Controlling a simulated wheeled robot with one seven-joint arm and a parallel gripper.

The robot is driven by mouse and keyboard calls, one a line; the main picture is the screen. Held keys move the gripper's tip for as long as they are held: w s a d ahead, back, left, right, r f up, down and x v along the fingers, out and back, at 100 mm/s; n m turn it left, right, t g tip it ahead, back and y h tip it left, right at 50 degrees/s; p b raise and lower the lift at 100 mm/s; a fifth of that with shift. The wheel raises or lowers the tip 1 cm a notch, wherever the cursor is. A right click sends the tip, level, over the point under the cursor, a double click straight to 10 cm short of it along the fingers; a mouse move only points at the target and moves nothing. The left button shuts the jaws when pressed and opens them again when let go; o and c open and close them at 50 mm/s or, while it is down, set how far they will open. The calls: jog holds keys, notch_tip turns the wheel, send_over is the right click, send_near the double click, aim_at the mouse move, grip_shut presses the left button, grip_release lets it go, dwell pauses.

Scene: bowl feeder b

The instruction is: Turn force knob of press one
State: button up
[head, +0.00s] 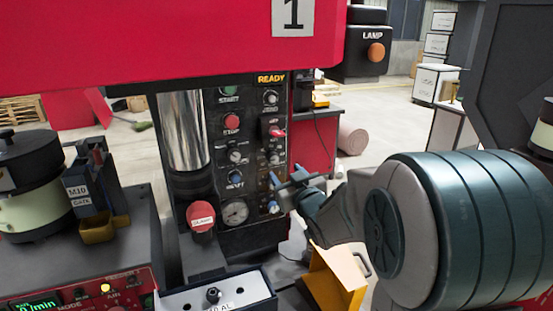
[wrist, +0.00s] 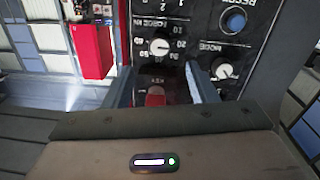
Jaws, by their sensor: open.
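Press one (head: 170,45) is the red machine with a "1" sign and a black control panel. Its force knob (wrist: 159,46), grey with a white pointer on a numbered dial, faces the wrist camera; it also shows in the head view (head: 274,157), right of the mode knob. My gripper (head: 275,193) is open and empty in front of the panel's right side, a little below the force knob in the head view. In the wrist view my gripper's fingers (wrist: 164,82) frame the red key switch (wrist: 155,97), with the force knob just beyond. I see no contact with the knob.
The mode knob (wrist: 222,70) and blue reset button (wrist: 235,22) sit close to the force knob. A gauge (head: 235,213) and red button (head: 201,218) are lower left. A feeder (head: 75,250) stands at left. A lamp box (head: 366,45) is upper right.

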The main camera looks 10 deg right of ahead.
aim_at(274, 160)
jog(key=w, duration=0.2)
jog(key=w+a+p, duration=0.1)
jog(key=w, duration=0.2)
jog(key=w+p, duration=0.1)
jog(key=w, duration=0.2)
jog(key=shift+a, duration=0.15)
jog(key=c, duration=1)
